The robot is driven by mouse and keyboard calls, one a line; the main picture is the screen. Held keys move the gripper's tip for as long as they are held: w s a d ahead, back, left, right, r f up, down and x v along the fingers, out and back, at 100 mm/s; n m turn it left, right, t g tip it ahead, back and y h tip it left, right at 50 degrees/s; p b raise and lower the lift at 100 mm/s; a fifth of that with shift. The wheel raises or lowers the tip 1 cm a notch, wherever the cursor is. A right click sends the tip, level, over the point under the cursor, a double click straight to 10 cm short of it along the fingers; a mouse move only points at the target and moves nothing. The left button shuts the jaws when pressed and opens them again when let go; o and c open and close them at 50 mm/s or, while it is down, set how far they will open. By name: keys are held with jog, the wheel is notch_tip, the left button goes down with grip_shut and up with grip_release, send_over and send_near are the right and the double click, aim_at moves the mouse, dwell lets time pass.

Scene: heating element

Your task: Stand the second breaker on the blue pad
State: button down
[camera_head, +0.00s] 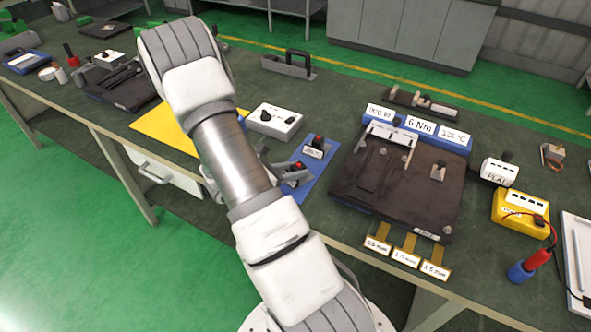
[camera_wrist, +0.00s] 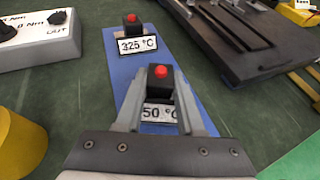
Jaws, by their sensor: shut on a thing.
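The blue pad (camera_head: 318,172) lies on the bench, and it also shows in the wrist view (camera_wrist: 122,70). One black breaker (camera_head: 318,142) with a red button and a label reading 325 °C stands at its far end; it also shows in the wrist view (camera_wrist: 133,26). My gripper (camera_wrist: 158,88) is shut on the second black breaker (camera_wrist: 160,80), which has a red button and a label partly hidden by a finger, ending in 50 °C. This breaker (camera_head: 297,167) is upright over the near part of the pad. I cannot tell whether its base touches the pad.
A white control box (camera_head: 274,122) stands left of the pad, and a yellow sheet (camera_head: 180,125) lies beyond my arm. A dark fixture plate (camera_head: 400,185) lies close on the right. A yellow meter (camera_head: 520,212) stands farther right. Bare bench separates pad and plate.

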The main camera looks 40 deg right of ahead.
jog(key=shift+f, duration=0.2)
jog(key=c, duration=0.5)
grip_release()
jog(key=shift+r, duration=0.1)
